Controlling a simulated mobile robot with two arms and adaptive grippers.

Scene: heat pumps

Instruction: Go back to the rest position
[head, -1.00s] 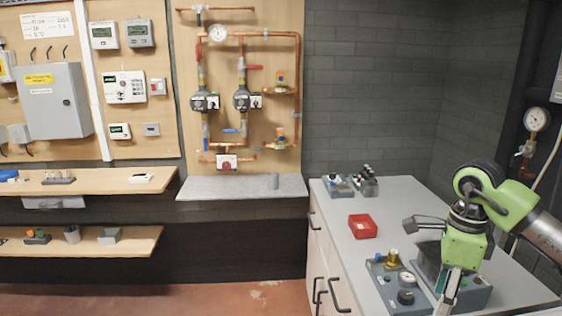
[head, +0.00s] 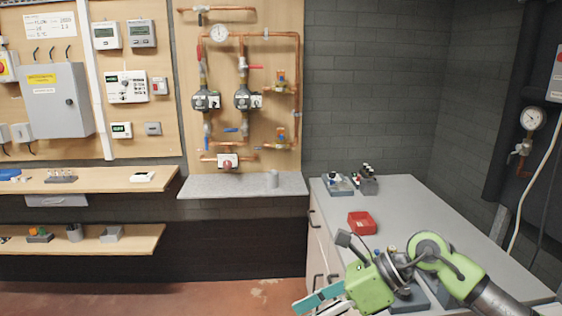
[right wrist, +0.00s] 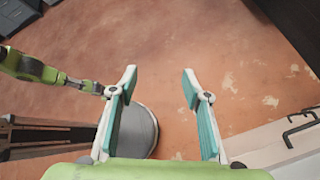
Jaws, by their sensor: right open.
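My right gripper (head: 322,301) is low at the front of the grey-topped counter (head: 405,199) in the head view, pointing down and to the left. In the right wrist view the same gripper (right wrist: 160,85) has its two teal-padded fingers apart, with nothing between them and the reddish floor (right wrist: 170,40) behind. A green arm part, likely of my left arm (right wrist: 28,66), comes in from the left in that view. Its far end is partly hidden by a finger, and I cannot make out a left gripper. The head view shows no left arm.
A red box (head: 362,229) and small fittings (head: 367,184) stand on the counter. The counter's dark drawer handles (right wrist: 303,128) stick out close to the right gripper's side. Wooden shelves (head: 90,183) and a pipe board (head: 268,90) are at the back. Floor at the front left is free.

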